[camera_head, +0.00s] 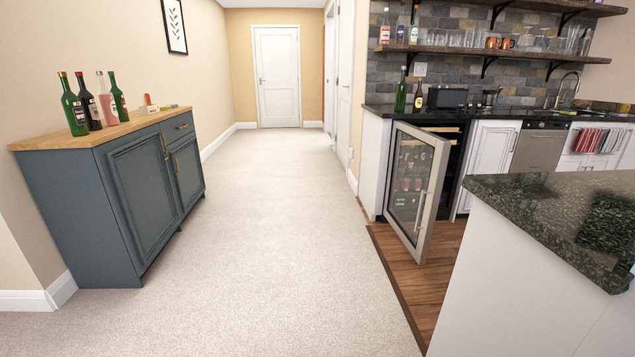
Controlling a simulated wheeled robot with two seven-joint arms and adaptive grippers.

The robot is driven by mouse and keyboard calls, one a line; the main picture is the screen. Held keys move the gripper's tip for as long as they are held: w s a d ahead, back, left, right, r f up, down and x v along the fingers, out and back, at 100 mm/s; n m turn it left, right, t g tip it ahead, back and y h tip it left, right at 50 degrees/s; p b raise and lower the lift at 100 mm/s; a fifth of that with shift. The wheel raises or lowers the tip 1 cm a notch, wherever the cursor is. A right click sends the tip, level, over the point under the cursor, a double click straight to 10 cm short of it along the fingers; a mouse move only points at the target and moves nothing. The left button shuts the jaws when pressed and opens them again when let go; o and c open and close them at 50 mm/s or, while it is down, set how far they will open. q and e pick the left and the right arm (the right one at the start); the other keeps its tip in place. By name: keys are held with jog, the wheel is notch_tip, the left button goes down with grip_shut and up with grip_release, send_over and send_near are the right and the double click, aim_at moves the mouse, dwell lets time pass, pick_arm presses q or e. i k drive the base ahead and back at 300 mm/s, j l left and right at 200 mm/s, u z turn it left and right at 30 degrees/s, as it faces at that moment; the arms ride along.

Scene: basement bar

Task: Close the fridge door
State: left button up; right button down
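The fridge door (413,190) is a glass door with a steel frame, under the dark counter on the right. It stands open, swung out from the fridge over the wood floor. Its upright bar handle (421,200) is on the edge nearer to me. Bottles or cans show dimly through the glass. The fridge's dark interior (450,150) is partly visible to the right of the door. Neither of my grippers is in view.
A black-topped island (560,205) with white sides fills the right foreground, leaving a strip of wood floor (432,280) by the door. The carpet (270,230) is clear. A blue cabinet (130,200) with several bottles stands left. White cabinets (490,160) adjoin the fridge.

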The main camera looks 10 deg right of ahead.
aim_at(419, 249)
jog(key=i+z, duration=0.35)
jog(key=i+j+z, duration=0.15)
jog(key=i+z, duration=0.2)
jog(key=i, duration=0.2)
jog(key=i+j+z, duration=0.2)
jog(key=i+z, duration=0.2)
